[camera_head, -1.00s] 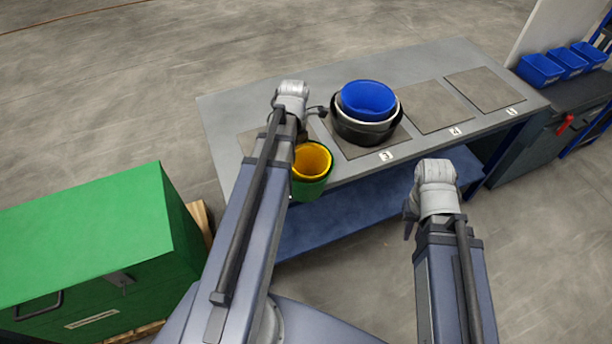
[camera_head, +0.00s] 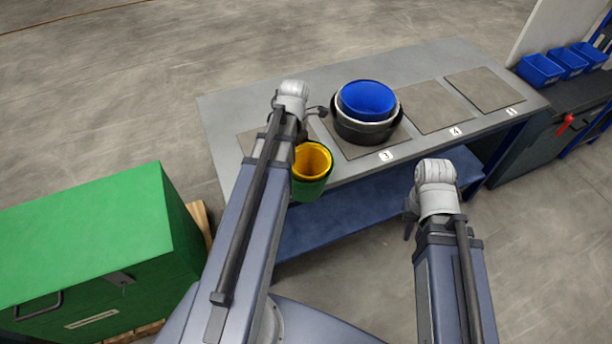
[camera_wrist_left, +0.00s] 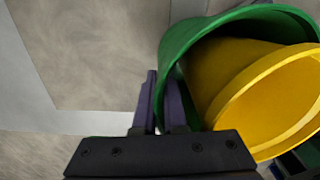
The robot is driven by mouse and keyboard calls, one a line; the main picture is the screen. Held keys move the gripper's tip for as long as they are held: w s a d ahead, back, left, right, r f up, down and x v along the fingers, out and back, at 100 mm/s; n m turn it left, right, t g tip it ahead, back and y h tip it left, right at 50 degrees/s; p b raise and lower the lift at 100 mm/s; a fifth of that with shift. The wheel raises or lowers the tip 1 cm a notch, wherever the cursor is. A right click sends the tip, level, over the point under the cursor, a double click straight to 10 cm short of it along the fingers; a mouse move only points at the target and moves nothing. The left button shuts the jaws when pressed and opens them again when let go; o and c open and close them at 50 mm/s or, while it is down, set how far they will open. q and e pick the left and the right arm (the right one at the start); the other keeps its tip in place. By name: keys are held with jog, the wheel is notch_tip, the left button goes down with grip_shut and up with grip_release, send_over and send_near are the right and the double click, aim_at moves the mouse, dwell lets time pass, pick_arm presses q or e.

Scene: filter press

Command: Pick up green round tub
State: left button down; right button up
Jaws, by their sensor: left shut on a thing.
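The green round tub (camera_head: 311,188) is at the table's front edge in the head view, with a yellow tub (camera_head: 313,160) nested inside it. In the left wrist view the green tub (camera_wrist_left: 178,42) is tilted, with the yellow tub (camera_wrist_left: 262,92) in it. My left gripper (camera_wrist_left: 164,88) is shut on the green tub's rim, one finger on each side of its wall. In the head view my left arm hides that grip. My right gripper (camera_head: 410,215) is away from the tubs, in front of the table. Its fingers are mostly hidden behind its wrist.
The grey table (camera_head: 250,100) has several dark mats with number tags. A stack with a blue tub (camera_head: 368,99) and a black tub (camera_head: 362,132) stands right of the green tub. A green cabinet (camera_head: 90,235) stands at left. Mats at right are bare.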

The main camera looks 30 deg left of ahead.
dwell(0.4)
pick_arm(q)
notch_tip(320, 180, up, 10)
jog(key=p, duration=1)
jog(key=shift+r, duration=0.1)
jog(key=shift+f+b, duration=0.3)
jog(key=shift+f, duration=0.1)
